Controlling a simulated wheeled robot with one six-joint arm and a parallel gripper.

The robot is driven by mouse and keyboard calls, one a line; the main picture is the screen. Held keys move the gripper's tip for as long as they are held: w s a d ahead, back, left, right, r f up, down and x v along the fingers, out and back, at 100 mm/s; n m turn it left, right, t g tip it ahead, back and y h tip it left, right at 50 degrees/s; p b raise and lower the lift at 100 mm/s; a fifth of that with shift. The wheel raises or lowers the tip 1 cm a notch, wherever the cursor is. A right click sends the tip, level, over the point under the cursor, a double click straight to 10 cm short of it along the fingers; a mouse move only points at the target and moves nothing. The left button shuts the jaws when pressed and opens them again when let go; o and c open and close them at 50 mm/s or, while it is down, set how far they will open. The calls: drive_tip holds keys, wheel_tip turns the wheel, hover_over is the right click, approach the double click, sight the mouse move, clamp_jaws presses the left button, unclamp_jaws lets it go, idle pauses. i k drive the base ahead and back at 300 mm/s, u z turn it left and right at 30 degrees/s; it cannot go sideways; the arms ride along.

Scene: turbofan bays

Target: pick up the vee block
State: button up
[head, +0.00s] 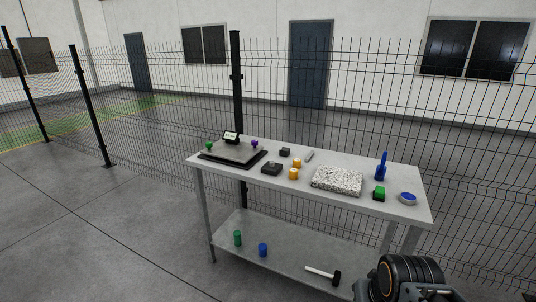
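Two small dark items lie on the table top, and either could be the vee block; at this size I cannot make out a vee groove. One is a small dark block (285,152) towards the back, just right of the dark plate. The other is a wider, flatter dark block (271,168) nearer the front edge, left of the orange cylinders. Both rest on the table, apart from each other. Part of my arm shows at the bottom right, in front of the table. My gripper's fingers are not visible.
The grey table (225,220) has a lower shelf with a hammer (324,274) and green and blue cylinders. On top are a dark plate (232,152), orange cylinders (293,174), a speckled slab (337,180) and a blue upright tool (381,168). A mesh fence stands behind.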

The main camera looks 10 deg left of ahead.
sight(285, 152)
drive_tip(key=u, duration=0.8)
drive_tip(key=i, duration=0.75)
drive_tip(key=u, duration=1.15)
drive_tip(key=i, duration=2.1)
drive_tip(key=z, duration=1.4)
drive_tip(key=i, duration=0.65)
drive_tip(key=z, duration=0.55)
